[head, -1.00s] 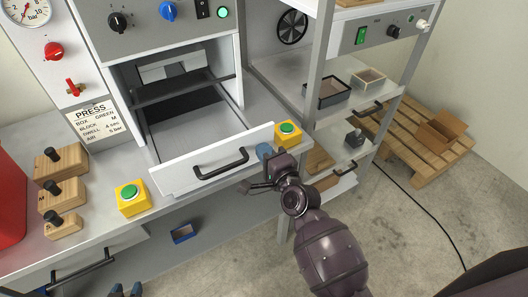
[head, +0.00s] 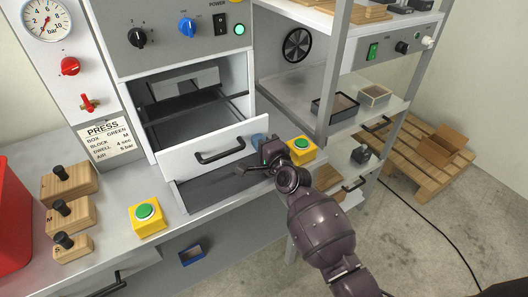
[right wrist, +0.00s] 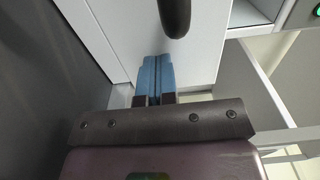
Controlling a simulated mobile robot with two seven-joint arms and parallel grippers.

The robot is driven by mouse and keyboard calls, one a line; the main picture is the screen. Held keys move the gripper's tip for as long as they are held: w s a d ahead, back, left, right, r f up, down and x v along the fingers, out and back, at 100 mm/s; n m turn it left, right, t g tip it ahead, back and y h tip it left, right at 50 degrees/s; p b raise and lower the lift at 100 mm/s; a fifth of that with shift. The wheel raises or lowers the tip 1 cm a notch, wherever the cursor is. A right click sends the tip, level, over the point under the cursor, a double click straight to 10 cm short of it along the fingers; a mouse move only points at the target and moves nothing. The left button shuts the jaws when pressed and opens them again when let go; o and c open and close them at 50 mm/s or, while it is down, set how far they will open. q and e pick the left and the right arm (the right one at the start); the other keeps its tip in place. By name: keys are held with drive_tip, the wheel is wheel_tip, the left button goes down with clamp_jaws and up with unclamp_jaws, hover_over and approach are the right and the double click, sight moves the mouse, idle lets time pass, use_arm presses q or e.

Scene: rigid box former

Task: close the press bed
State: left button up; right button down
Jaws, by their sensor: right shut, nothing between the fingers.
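The press bed (head: 169,157) is a drawer with a white front and a black bar handle (head: 220,151), standing partly out of the press housing. My right gripper (head: 259,142) is at the right end of the drawer front, to the right of the handle. In the right wrist view its blue fingertips (right wrist: 154,76) are together with nothing between them, against or very close to the white front. Whether they touch it I cannot tell. The black handle (right wrist: 174,14) shows just beyond the fingertips. My left gripper is not in view.
Yellow boxes with green buttons stand left (head: 147,217) and right (head: 302,149) of the drawer, the right one close to my right gripper. Wooden blocks with black knobs (head: 70,182) sit on the bench at left. Shelves with small trays (head: 334,105) stand to the right.

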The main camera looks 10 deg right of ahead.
drive_tip(key=b+x, duration=0.1)
drive_tip(key=x, duration=0.4)
drive_tip(key=b+x, duration=0.2)
drive_tip(key=x, duration=0.3)
drive_tip(key=shift+w+a+f, duration=0.1)
drive_tip(key=shift+w+f, duration=0.15)
drive_tip(key=shift+w, duration=0.05)
drive_tip(key=shift+w+a+r, duration=0.1)
drive_tip(key=shift+w, duration=0.4)
drive_tip(key=shift+r, duration=0.35)
drive_tip(key=shift+r, duration=0.15)
drive_tip(key=shift+s, duration=0.1)
